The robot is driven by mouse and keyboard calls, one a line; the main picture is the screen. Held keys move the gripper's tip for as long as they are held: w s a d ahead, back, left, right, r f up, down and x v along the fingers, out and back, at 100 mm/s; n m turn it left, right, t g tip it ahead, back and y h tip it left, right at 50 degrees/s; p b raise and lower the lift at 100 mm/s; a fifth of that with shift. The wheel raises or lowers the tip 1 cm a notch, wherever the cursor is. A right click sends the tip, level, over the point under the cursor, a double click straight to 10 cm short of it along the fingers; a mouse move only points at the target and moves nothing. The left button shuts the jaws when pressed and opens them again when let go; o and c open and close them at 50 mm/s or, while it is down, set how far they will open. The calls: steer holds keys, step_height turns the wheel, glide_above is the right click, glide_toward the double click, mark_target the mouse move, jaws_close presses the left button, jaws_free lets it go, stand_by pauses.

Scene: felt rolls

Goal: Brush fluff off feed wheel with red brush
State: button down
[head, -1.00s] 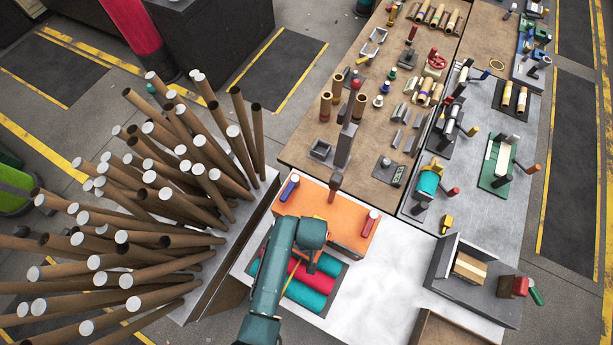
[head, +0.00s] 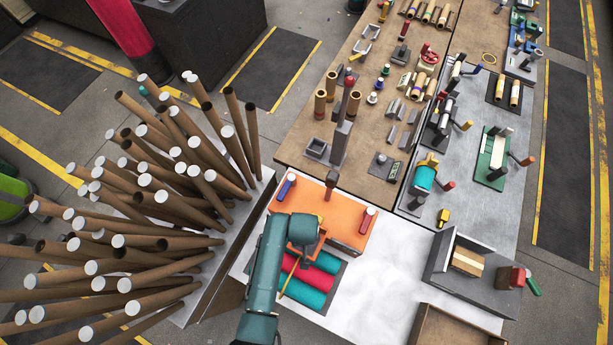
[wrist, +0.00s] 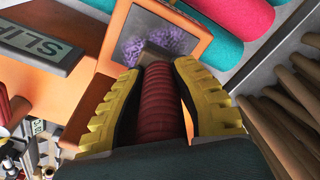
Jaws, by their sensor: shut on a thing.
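My gripper (wrist: 160,95) has its two yellow fingers shut on the ribbed red handle of the brush (wrist: 160,105). The brush's grey-brown head (wrist: 152,52) reaches into an orange-framed opening and overlaps purple fluff (wrist: 165,38). Whether it presses on the fluff cannot be told. The fluff lies on a grey surface inside the orange frame; the feed wheel's own shape cannot be made out under it. In the head view, my arm's end hangs over the front of the orange machine (head: 335,218) and hides the brush and the fluff.
Teal and crimson felt rolls (head: 313,278) lie just in front of the machine. Many cardboard tubes (head: 150,200) stick out at the left. A grey bin with a tan block (head: 470,260) stands at the right. The pale tabletop (head: 385,280) between is clear.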

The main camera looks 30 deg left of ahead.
steer(key=shift+w+d+f, duration=0.1)
steer(key=shift+w+d, duration=0.05)
steer(key=shift+d, duration=1.05)
steer(key=shift+s+a, duration=0.25)
steer(key=shift+a, duration=0.9)
steer(key=shift+d+p, duration=0.1)
steer(key=shift+p, duration=0.2)
steer(key=shift+w+d+r, duration=0.15)
steer(key=shift+d, duration=0.4)
steer(key=shift+w+d+r, duration=0.1)
steer(key=shift+d, duration=0.45)
